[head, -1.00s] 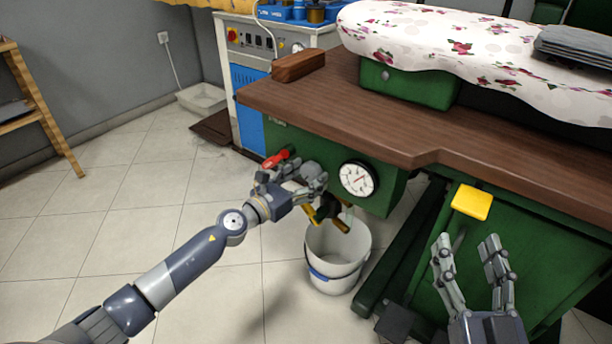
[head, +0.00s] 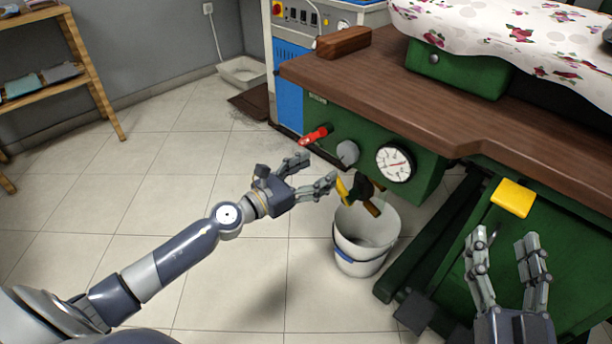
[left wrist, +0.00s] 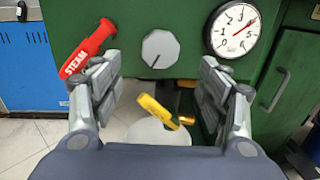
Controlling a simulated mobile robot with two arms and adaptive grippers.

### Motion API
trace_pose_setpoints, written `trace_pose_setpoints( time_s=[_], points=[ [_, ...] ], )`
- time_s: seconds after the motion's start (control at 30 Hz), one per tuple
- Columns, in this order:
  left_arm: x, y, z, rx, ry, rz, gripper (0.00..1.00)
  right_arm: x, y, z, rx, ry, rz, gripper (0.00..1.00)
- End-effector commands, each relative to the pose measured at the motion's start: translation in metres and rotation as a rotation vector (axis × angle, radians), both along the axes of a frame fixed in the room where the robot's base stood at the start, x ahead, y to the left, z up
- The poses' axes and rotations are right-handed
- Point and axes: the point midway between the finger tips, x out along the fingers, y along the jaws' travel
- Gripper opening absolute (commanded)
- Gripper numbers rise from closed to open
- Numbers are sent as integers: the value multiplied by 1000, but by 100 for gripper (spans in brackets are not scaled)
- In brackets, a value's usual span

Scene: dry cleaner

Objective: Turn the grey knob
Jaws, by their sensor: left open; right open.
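The grey knob (head: 348,152) is on the green front panel (head: 427,180) under the brown tabletop, between the red lever and the gauge. In the left wrist view the round knob (left wrist: 160,49) has a dark pointer line aimed toward the lower left. My left gripper (head: 318,172) is open and empty, in front of and apart from the knob. Its fingers (left wrist: 161,85) stand on either side below the knob in the left wrist view. My right gripper (head: 507,245) is open and empty in front of the green cabinet at the right.
A red lever (left wrist: 88,48) marked STEAM is left of the knob, and a dial gauge (head: 396,163) is right of it. A yellow-handled valve (head: 358,190) hangs below, over a white bucket (head: 359,262). A yellow pedal or pad (head: 513,198) is at the right.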

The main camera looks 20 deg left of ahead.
Motion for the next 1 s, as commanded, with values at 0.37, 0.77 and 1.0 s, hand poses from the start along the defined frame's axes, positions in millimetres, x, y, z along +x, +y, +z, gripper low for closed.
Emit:
trace_pose_setpoints(
  time_s=[0.37,0.77,1.0],
  points=[
    [-24,11,0,0,0,0,69,0,0,0,0,0,-1,55],
    [-25,11,0,0,0,0,69,0,0,0,0,0,-1,55],
    [-33,-5,5,-162,41,-8,69,0,0,0,1,1,0,55]
  ],
)
